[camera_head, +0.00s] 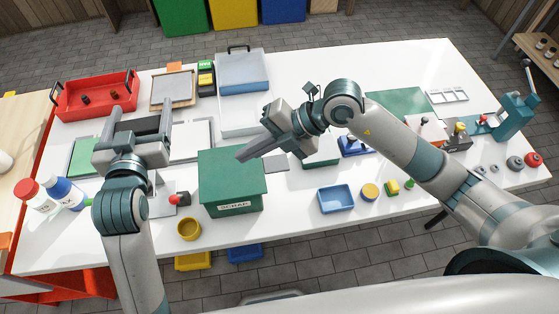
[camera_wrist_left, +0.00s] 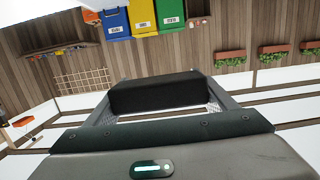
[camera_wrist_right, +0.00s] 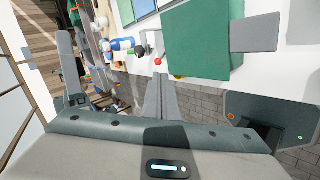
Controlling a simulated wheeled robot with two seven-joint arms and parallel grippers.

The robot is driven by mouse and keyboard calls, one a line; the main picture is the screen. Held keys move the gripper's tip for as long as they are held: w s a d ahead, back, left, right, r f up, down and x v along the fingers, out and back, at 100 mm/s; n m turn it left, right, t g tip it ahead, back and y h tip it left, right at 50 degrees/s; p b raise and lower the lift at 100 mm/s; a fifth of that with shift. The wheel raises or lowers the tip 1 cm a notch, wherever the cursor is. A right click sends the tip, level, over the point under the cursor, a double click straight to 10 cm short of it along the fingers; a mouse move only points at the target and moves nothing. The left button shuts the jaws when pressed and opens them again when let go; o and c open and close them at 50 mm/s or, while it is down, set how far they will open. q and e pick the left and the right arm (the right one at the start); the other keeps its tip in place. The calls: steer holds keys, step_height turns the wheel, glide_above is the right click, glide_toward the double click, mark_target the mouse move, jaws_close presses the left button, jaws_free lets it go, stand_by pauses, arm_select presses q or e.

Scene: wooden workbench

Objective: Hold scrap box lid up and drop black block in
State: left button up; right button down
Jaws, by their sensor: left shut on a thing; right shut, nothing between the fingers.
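The green scrap box (camera_head: 231,196) stands at the front of the white table with its label facing the front edge. Its green lid (camera_head: 228,170) lies shut on top; a flat grey tab (camera_head: 276,163) sticks out at its right side. The lid and tab also show in the right wrist view (camera_wrist_right: 195,40). My right gripper (camera_head: 242,156) is shut and empty, its fingers pointing left near the lid's back right edge; I cannot tell if they touch. My left gripper (camera_head: 138,118) is shut on the black block (camera_wrist_left: 157,92), held raised left of the box.
A yellow cup (camera_head: 188,229) stands left of the box, near a red-knobbed device (camera_head: 181,199). A blue bin (camera_head: 336,199) stands to the right. Two bottles (camera_head: 60,192) stand at the left edge. A red tray (camera_head: 97,97) lies at the back left.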

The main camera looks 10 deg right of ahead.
mark_target(279, 163)
steer(key=w+d+f+m+t+h, duration=0.1)
steer(key=w+d+f+h, duration=0.2)
steer(key=d, duration=0.5)
steer(key=shift+w+d+f+m+h, duration=0.2)
steer(key=shift+w+m+h, duration=0.1)
steer(key=shift+w+h, duration=0.55)
steer(key=shift+s, duration=0.15)
steer(key=shift+f+b, duration=2.5)
steer(key=shift+f, duration=0.95)
steer(key=shift+f, duration=0.2)
steer(key=shift+f+b, duration=0.25)
steer(key=shift+b, duration=0.1)
steer(key=shift+f, duration=0.15)
steer(key=shift+a+f+b, duration=0.25)
steer(key=shift+f+b, duration=0.65)
steer(key=shift+f, duration=0.15)
